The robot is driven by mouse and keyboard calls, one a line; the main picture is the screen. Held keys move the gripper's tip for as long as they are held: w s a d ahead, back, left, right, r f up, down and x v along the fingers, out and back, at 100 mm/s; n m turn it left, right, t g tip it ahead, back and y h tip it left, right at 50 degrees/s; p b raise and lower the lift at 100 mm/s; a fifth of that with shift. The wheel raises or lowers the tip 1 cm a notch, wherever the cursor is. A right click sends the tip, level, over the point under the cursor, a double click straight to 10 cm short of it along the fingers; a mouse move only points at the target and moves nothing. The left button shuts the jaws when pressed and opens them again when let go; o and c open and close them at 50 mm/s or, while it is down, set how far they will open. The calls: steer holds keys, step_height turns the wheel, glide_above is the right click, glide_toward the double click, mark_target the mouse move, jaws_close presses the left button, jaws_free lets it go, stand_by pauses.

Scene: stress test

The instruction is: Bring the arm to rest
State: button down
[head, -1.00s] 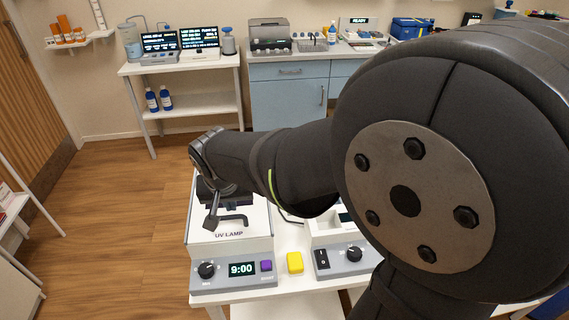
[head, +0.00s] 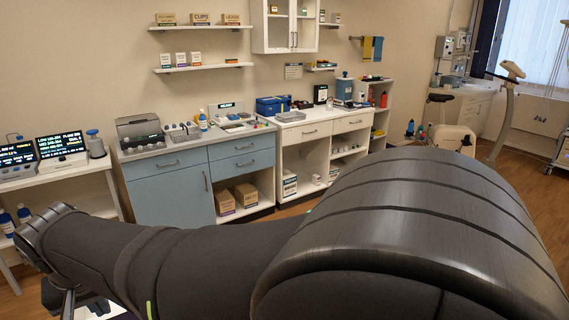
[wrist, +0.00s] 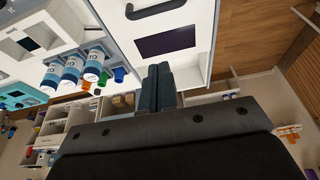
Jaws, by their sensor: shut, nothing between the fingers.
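My gripper (wrist: 160,88) shows in the wrist view with its two fingers together and nothing between them. A white box-like device (wrist: 190,20) with a dark handle and a dark panel lies beyond the fingertips. From the wrist view I cannot tell whether the fingers touch it. In the head view my arm stretches from the lower right to the lower left, and part of my gripper (head: 66,300) shows at the bottom left edge.
Several blue-and-white bottles (wrist: 75,68) stand left of the fingers in the wrist view. In the head view, a blue cabinet (head: 165,190) and a white cabinet (head: 305,131) line the back wall. An exercise bike (head: 452,138) stands at the right. Wooden floor shows between them.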

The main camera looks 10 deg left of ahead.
steer(key=x, duration=1)
steer(key=shift+f, duration=0.2)
steer(key=shift+s+d+r, duration=0.2)
steer(key=shift+s+d, duration=0.25)
steer(key=shift+s+d+r, duration=0.2)
steer(key=shift+s+d, duration=0.75)
